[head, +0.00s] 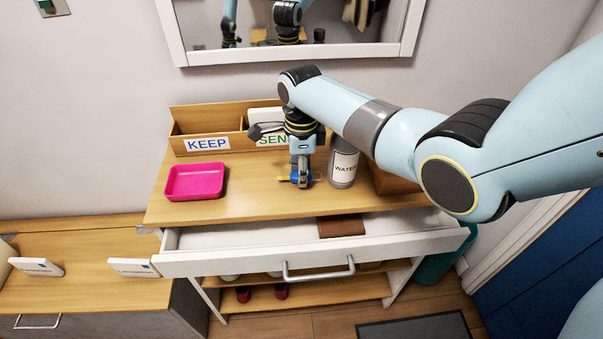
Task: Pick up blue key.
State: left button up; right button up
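The blue key (295,176) lies on the wooden top of the dresser (245,205), left of the water bottle. My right gripper (302,183) points straight down over it, its fingertips at the key and hiding part of it. The fingers look close together from this angle, and I cannot tell whether they are closed on the key. A small yellowish piece shows at the key's left side. My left gripper is not in view.
A pink tray (195,195) sits at left on the top. Behind are a wooden sorter with a KEEP label (207,144) and a partly hidden second label. A grey WATER bottle (343,166) stands close right of my gripper. An open white drawer (310,252) holds a brown item (341,226).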

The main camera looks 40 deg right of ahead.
notch_tip(320, 180, up, 17)
jog(key=p, duration=0.1)
jog(key=shift+s, duration=0.1)
dwell(0.9)
